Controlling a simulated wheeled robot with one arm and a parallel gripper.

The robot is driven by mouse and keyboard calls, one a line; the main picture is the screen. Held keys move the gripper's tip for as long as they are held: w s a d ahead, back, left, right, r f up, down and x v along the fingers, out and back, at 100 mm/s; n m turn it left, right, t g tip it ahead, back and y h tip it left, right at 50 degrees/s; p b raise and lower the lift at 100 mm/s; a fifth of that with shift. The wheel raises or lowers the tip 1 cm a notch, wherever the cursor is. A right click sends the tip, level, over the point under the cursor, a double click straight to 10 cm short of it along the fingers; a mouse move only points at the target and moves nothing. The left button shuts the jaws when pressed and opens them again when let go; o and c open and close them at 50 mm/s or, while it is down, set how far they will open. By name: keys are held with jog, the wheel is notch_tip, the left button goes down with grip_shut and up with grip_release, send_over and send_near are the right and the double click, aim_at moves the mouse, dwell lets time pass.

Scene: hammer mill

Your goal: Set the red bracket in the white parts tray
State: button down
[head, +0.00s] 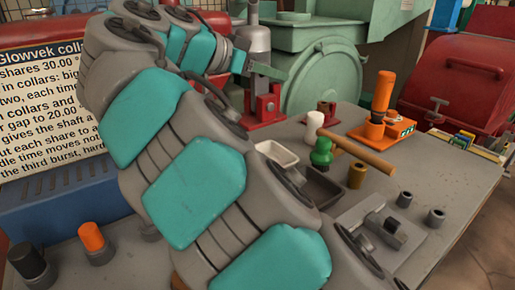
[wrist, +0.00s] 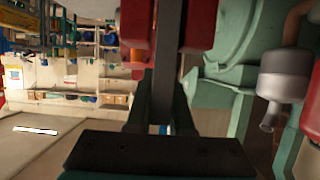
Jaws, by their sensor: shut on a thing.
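My gripper (wrist: 162,85) shows its two dark green fingers in the wrist view, closed on a long grey bar (wrist: 168,50). Red blocks (wrist: 200,28) flank the bar beyond the fingertips; I cannot tell whether they belong to it. In the head view my arm arches over the bench and its end is at a grey cylinder at the back. A red bracket-like part (head: 268,107) stands on the bench just below there. The white parts tray (head: 276,153) lies mid-bench beside my arm, partly hidden by it; the visible inside looks empty.
A dark grey tray (head: 322,188) adjoins the white one. Green machinery (head: 325,75) rises behind.

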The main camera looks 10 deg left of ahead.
aim_at(272, 121)
jog(key=shift+f, duration=4.9)
jog(key=shift+f+b, duration=0.6)
jog(key=shift+b, duration=0.2)
jog(key=c, duration=0.8)
grip_release()
